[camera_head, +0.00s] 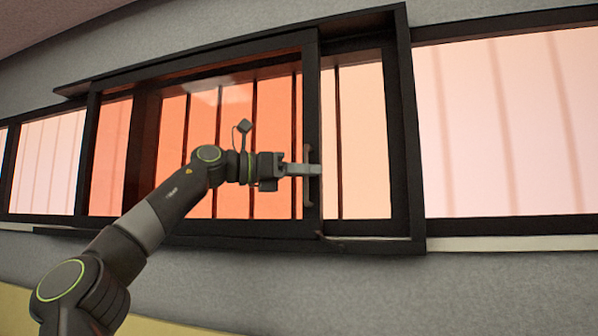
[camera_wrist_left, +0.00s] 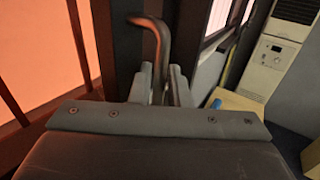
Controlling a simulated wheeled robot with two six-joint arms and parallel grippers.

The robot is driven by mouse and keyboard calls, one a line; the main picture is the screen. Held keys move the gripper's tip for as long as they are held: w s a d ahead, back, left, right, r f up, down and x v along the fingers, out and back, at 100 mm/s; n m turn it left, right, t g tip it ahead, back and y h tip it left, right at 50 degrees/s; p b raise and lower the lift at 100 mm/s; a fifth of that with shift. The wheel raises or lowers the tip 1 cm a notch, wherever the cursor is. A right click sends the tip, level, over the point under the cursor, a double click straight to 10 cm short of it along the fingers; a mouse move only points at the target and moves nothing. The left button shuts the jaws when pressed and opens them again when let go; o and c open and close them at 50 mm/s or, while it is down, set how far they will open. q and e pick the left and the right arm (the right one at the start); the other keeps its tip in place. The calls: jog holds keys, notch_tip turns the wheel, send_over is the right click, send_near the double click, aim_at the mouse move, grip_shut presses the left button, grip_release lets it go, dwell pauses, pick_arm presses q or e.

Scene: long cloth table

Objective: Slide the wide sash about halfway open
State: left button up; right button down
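The wide sash is a dark-framed orange pane (camera_head: 275,115) in the middle of the long window. Its right stile (camera_head: 312,80) stands left of a narrower, paler pane. A thin upright handle (camera_head: 307,190) is on that stile, and its bent top shows in the wrist view (camera_wrist_left: 160,38). My left gripper (camera_head: 314,170) reaches across the sash from the left to the handle. In the wrist view its two fingers (camera_wrist_left: 160,84) lie close on either side of the handle bar and appear shut on it. The fingers partly hide the handle. My right gripper is not in view.
A dark outer frame (camera_head: 408,130) surrounds the sash, with a bottom rail (camera_head: 380,246) below. Fixed pale panes (camera_head: 510,120) flank it. In the wrist view a white floor-standing unit (camera_wrist_left: 270,60) stands at the right. The grey wall below the window is clear.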

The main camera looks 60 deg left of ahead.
pick_arm(q)
jog(key=b+v, duration=0.3)
jog(key=v, duration=1.4)
jog(key=shift+s+b, duration=0.25)
jog(key=shift+b, duration=0.1)
jog(key=shift+a, duration=0.1)
